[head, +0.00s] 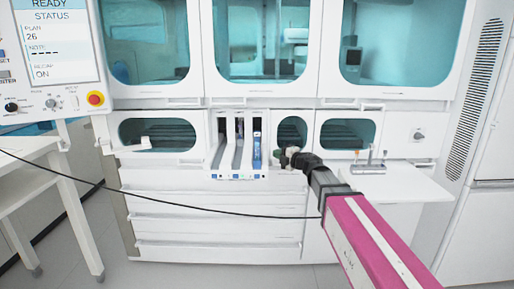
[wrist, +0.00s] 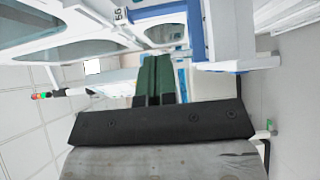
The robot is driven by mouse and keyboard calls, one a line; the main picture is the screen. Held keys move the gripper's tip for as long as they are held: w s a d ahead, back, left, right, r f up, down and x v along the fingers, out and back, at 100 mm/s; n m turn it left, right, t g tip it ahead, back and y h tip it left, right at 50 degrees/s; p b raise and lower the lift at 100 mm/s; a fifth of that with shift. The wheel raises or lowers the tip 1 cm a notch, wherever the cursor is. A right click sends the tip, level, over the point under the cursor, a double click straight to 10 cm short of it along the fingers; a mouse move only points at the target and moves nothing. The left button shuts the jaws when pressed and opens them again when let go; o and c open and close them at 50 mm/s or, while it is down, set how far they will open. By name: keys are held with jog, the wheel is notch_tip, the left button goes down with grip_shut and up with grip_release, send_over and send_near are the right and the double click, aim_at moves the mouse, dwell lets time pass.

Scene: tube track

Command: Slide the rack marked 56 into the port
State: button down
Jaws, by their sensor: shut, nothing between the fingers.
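The port (head: 238,142) is the white opening with upright lanes in the middle of the machine front. A narrow blue and white rack (head: 257,150) stands upright in its right lane, near the front. My gripper (head: 285,156) is just right of this rack, apart from it as far as I can tell. In the wrist view, my gripper's dark green fingers (wrist: 154,72) are together and empty. Blue and white parts (wrist: 195,30) lie beyond them, with a small turned number tag (wrist: 118,14) that I cannot read surely. My arm hides some of the front.
A white shelf (head: 385,188) with small fittings juts out right of my gripper. The control screen (head: 55,45) is at upper left, above a white table (head: 35,165). Drawers (head: 215,228) lie below the port. A black cable crosses the foreground.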

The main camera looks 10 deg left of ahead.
jog(key=x, duration=0.9)
jog(key=shift+w+a, duration=0.3)
jog(key=w, duration=0.2)
jog(key=w+a, duration=0.1)
jog(key=w, duration=0.2)
jog(key=shift+a, duration=0.15)
jog(key=shift+s, duration=0.1)
